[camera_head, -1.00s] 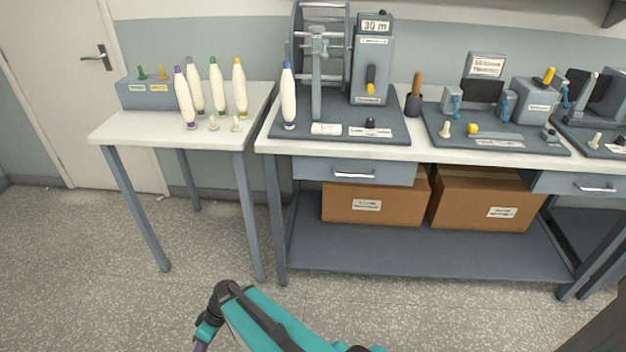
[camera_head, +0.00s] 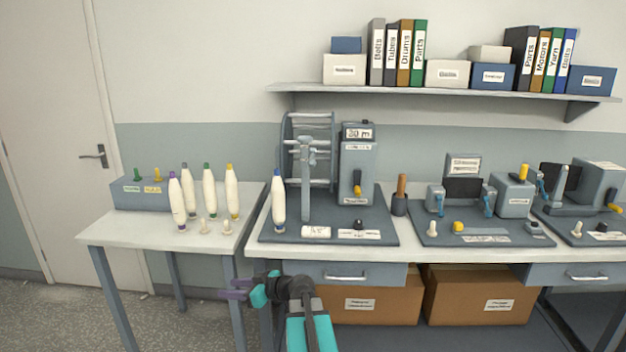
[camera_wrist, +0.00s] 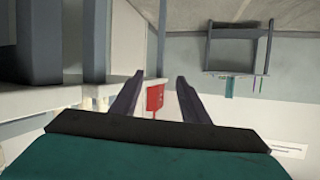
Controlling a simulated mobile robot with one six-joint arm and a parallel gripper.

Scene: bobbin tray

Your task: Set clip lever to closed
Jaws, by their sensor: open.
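No part is readably labelled as the clip lever, so I cannot tell for certain which one it is. The middle machine (camera_head: 473,241) on the bench has two blue clip-like parts, a left one (camera_head: 440,200) and a right one (camera_head: 488,202), and an upright yellow-tipped lever (camera_head: 524,173). Their settings are too small to read. My gripper (camera_head: 236,288) has purple fingers and is low in front of the bench, well left of that machine. In the wrist view my gripper (camera_wrist: 157,82) is open, with nothing between its fingers.
The bench holds a winder (camera_head: 310,165) with a counter box (camera_head: 357,165) and a brown-handled tool in a cup (camera_head: 399,205). White bobbins stand on the side table (camera_head: 110,232) at left. A shelf (camera_head: 440,90) hangs above. Cardboard boxes (camera_head: 478,295) sit below.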

